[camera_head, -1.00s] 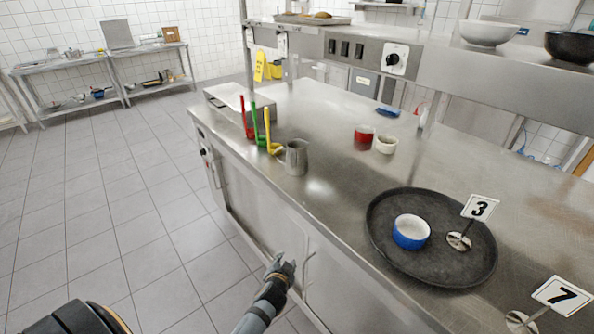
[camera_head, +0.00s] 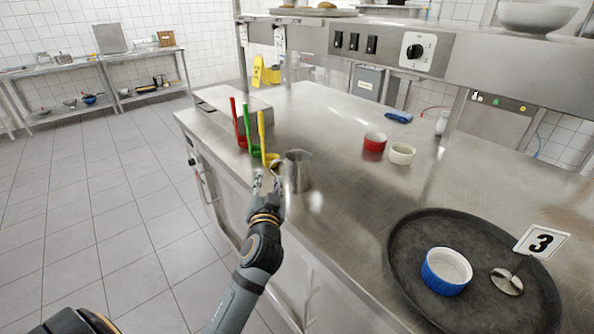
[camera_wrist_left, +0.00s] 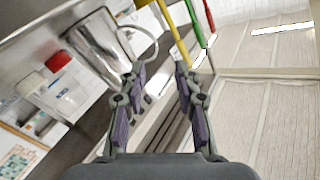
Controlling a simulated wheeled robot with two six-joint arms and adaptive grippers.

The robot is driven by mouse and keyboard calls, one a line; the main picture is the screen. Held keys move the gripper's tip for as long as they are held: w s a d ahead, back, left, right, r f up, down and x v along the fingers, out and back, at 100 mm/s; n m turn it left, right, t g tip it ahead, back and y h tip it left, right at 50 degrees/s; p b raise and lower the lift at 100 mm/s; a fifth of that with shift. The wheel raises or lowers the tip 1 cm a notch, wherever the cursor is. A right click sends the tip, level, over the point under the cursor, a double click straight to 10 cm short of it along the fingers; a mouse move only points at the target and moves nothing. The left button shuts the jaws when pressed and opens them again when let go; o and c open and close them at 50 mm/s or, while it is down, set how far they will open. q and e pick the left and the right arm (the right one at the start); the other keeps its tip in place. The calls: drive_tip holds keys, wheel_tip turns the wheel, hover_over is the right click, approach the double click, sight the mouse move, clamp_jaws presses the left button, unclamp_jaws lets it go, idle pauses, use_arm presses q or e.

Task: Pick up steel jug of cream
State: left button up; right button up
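The steel jug (camera_head: 298,171) stands upright on the steel counter near its front edge. Its contents cannot be made out. My left gripper (camera_head: 268,180) is open just to the left of the jug, near its handle side. In the left wrist view the jug (camera_wrist_left: 97,45) is at the upper left, with its thin handle loop reaching toward the space ahead of the open left gripper fingers (camera_wrist_left: 160,82). Nothing is between the fingers, and I cannot tell whether they touch the handle. My right gripper is not in view.
Red, green and yellow ladles (camera_head: 262,135) stand close behind the jug to the left. Red (camera_head: 375,142) and white (camera_head: 402,153) ramekins are farther right. A dark round tray (camera_head: 408,262) holds a blue ramekin (camera_head: 446,271) and a number 3 sign (camera_head: 541,241). The counter between is clear.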

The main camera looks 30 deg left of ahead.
sight(271, 165)
use_arm(q)
drive_tip(key=x, duration=0.3)
drive_tip(key=shift+w+a+f, duration=0.2)
drive_tip(key=shift+w, duration=0.05)
drive_tip(key=shift+w+a+p, duration=0.25)
drive_tip(key=shift+w+p, duration=0.1)
drive_tip(key=shift+w, duration=0.2)
drive_tip(key=p+x, duration=0.1)
drive_tip(key=x, duration=0.3)
drive_tip(key=shift+w+d+f, duration=0.1)
drive_tip(key=shift+w, duration=0.05)
drive_tip(key=shift+w+a+f, duration=0.1)
drive_tip(key=shift+w+a, duration=0.1)
drive_tip(key=shift+w, duration=0.05)
drive_tip(key=shift+s+d, duration=0.1)
drive_tip(key=c, duration=0.6)
clamp_jaws()
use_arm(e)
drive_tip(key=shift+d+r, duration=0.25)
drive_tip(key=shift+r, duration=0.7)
